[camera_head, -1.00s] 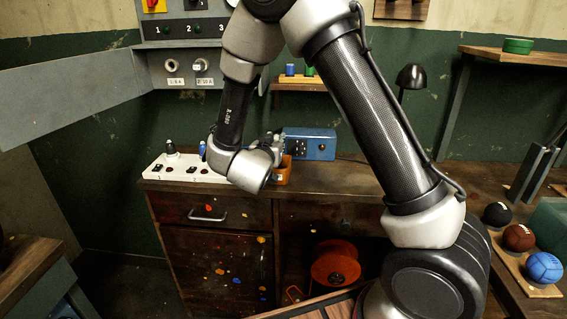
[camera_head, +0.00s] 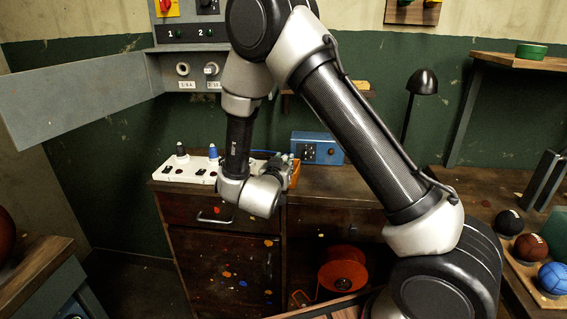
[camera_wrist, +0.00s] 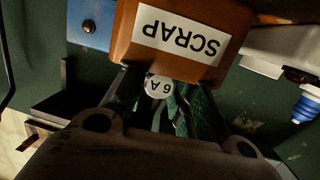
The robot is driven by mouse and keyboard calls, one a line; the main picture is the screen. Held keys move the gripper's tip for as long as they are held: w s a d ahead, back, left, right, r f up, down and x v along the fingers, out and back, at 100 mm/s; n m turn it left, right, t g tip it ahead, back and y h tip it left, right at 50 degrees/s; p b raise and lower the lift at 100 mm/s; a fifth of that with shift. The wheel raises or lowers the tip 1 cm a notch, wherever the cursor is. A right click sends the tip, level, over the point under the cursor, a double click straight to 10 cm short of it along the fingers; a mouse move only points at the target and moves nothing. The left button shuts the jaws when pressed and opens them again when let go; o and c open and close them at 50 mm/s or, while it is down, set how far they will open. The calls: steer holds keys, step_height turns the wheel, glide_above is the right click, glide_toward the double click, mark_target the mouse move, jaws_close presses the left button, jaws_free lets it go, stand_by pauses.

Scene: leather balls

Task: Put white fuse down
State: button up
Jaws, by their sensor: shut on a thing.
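The white fuse (camera_wrist: 158,86), marked "6 A", shows end-on in the wrist view between my finger pads. My gripper (camera_wrist: 160,98) is shut on it. The fuse is right by the orange bin (camera_wrist: 180,62) labelled "SCRAP"; I cannot tell whether they touch. In the head view my gripper (camera_head: 287,170) is at the bin (camera_head: 294,180) on the wooden workbench, and my wrist hides the fuse there.
A white socket strip (camera_head: 190,172) with a black and a blue plug lies left of my gripper. A blue box (camera_head: 318,147) stands behind the bin. An open grey cabinet door (camera_head: 85,98) juts out at left. Balls (camera_head: 530,247) sit at right.

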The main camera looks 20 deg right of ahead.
steer(key=shift+s+f, duration=0.1)
steer(key=shift+f, duration=0.2)
steer(key=o, duration=1)
steer(key=shift+f, duration=0.15)
steer(key=shift+s, duration=0.1)
steer(key=r+v, duration=0.2)
steer(key=v, duration=1)
steer(key=w+r+g+y, duration=0.2)
steer(key=w+r+y, duration=0.3)
steer(key=w+y, duration=0.15)
steer(key=s+d+r+n+g+y, duration=0.2)
steer(key=s+r+n+y, duration=0.15)
steer(key=r, duration=0.25)
steer(key=s+d+r+g, duration=0.1)
steer(key=s+d+g, duration=0.1)
steer(key=s+d, duration=0.4)
steer(key=s+d+r+n+g+h, duration=0.1)
steer(key=s+d+r+g, duration=0.1)
steer(key=s+d, duration=0.4)
steer(key=s+d+r+n+g+h, duration=0.1)
steer(key=s+d, duration=0.5)
steer(key=s, duration=0.8)
steer(key=shift+s+d+r+g, duration=0.1)
steer(key=shift+d+r+g, duration=0.15)
steer(key=shift+g, duration=0.35)
